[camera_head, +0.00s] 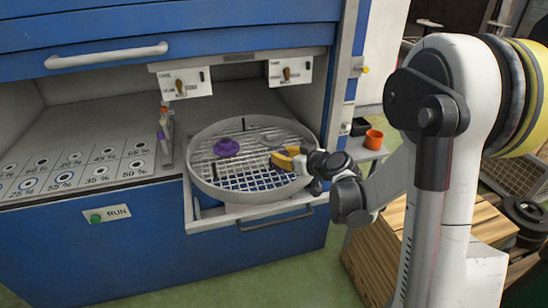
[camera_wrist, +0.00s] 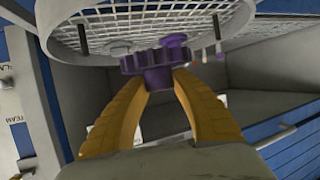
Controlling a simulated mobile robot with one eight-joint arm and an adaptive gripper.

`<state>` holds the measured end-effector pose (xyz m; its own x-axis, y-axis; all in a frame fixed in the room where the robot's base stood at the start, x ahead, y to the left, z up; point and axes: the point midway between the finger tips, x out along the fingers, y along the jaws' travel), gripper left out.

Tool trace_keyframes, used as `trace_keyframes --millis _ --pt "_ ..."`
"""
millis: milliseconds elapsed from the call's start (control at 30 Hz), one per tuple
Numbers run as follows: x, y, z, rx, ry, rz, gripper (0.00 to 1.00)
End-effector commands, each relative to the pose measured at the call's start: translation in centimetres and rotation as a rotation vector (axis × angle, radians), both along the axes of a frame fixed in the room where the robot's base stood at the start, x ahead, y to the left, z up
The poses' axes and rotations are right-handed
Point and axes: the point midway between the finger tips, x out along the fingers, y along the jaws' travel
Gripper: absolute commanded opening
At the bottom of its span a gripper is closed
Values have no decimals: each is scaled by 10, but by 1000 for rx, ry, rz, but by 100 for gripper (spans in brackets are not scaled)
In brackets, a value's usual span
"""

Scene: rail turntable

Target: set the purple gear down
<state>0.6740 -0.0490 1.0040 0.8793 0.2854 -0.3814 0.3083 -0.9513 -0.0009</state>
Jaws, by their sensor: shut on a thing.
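The purple gear (camera_wrist: 155,62) is at my gripper's fingertips in the wrist view, its stub between them. My gripper (camera_wrist: 158,80) has two yellow fingers, closed in on the stub. More purple (camera_wrist: 173,40) shows just beyond the gear, against the mesh. In the head view my gripper (camera_head: 277,158) reaches in from the right over the round mesh tray (camera_head: 196,178). A purple gear-like piece (camera_head: 227,146) shows over the tray's left part, left of the fingertips. I cannot tell whether it touches the mesh, and the fingers' contact is unclear in this view.
The tray sits on a pulled-out shelf of the blue cabinet (camera_head: 120,250). A post (camera_head: 165,135) stands left of the tray, and switch boxes (camera_head: 186,84) hang above. An orange cup (camera_head: 373,139) stands to the right. The marked shelf (camera_head: 85,165) at left looks clear.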

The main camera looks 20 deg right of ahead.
Motion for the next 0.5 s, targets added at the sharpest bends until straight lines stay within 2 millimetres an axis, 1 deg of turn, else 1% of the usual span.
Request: trace_keyframes --millis 167,300,400,500 --pt "29 15 -23 0 -1 4 0" --pt "60 29 -44 1 -1 3 0" --pt "79 37 -56 0 -1 2 0" --pt "93 44 -64 0 -1 1 0"
